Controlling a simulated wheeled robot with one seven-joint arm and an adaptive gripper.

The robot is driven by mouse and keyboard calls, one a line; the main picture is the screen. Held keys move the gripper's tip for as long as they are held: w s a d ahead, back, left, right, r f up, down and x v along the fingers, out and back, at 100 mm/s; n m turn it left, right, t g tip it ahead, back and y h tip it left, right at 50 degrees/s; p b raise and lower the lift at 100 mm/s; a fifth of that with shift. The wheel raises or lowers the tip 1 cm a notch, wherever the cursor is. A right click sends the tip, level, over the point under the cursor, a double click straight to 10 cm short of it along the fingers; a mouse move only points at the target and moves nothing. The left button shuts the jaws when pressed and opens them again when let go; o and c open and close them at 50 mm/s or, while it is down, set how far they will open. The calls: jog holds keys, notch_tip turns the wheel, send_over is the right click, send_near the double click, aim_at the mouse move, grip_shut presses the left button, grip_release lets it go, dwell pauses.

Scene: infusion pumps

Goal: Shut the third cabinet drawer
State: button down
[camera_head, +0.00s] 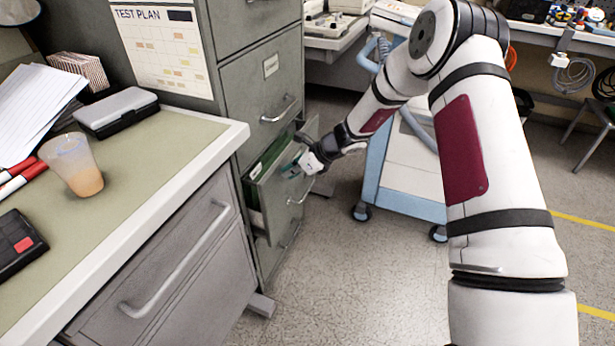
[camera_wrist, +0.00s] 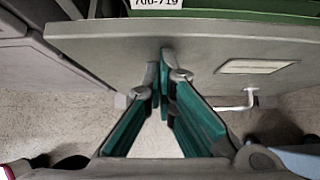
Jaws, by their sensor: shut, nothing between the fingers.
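The grey filing cabinet (camera_head: 262,95) stands left of centre in the head view. Its third drawer (camera_head: 282,203) is pulled partly out, with green folders (camera_head: 268,157) inside. In the wrist view the drawer's front panel (camera_wrist: 110,45) spans the upper part, with a label holder (camera_wrist: 255,66) and a handle (camera_wrist: 235,106) on it. A green folder (camera_wrist: 235,17) with a number tag shows behind its top edge. My gripper (camera_head: 293,170) is at the drawer front, its teal-padded fingertips (camera_wrist: 163,75) shut together and empty over the panel. I cannot tell whether they touch it.
A blue and white cart (camera_head: 405,170) on wheels stands right of the cabinet. The floor (camera_head: 340,270) in front is clear.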

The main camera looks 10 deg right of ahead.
jog(key=w+a, duration=0.1)
jog(key=a, duration=0.1)
jog(key=w+a, duration=0.1)
jog(key=a, duration=0.1)
jog(key=w+a, duration=0.2)
jog(key=shift+r, duration=0.1)
jog(key=shift+a, duration=0.15)
dwell(0.3)
